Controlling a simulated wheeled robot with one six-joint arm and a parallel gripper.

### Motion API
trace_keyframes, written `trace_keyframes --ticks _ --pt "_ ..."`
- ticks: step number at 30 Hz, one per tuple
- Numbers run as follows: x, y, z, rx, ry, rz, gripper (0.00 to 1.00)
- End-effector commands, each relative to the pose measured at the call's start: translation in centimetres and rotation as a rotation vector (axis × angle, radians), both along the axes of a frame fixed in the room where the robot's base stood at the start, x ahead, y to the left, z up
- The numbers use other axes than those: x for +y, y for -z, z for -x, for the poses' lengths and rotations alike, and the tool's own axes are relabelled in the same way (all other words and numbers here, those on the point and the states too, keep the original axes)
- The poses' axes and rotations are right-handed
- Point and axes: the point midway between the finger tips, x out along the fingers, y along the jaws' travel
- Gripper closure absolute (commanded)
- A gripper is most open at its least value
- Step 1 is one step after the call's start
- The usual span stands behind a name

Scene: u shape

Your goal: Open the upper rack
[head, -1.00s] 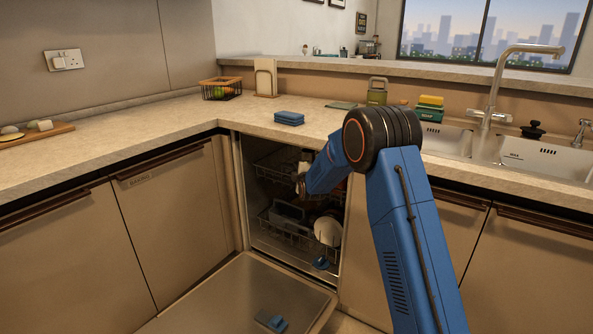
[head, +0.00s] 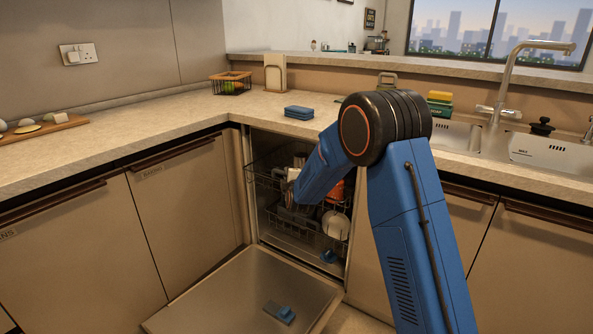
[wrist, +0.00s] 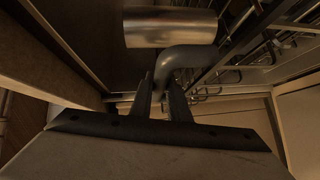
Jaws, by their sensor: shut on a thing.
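The dishwasher stands open under the counter corner, its door (head: 235,290) folded down. The upper rack (head: 263,180) is a dark wire basket in the upper part of the opening. It looks partly drawn forward, with dishes and an orange item (head: 349,186) in it. My gripper (wrist: 162,100) is shut on a grey curved handle (wrist: 190,56) with a shiny metal bar (wrist: 170,28), seemingly at the rack's front. Rack wires show at the upper right of the wrist view. In the head view my arm hides the fingertips and part of the rack.
The lower rack (head: 290,224) holds a white plate (head: 336,225) and other items. A blue piece (head: 280,312) lies on the lowered door. Cabinets flank the opening. The counter above holds a blue sponge (head: 299,112) and a wire basket (head: 231,83).

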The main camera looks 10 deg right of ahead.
Motion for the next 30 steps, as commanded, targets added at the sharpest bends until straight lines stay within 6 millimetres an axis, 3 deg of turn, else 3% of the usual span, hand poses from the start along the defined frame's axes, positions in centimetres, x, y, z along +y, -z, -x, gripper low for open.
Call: trace_keyframes --ticks 18,30 --pt "11.4 0.1 13.3 0.004 -0.004 0.001 1.0" --pt "16.2 0.2 19.0 0.003 -0.002 0.001 1.0"
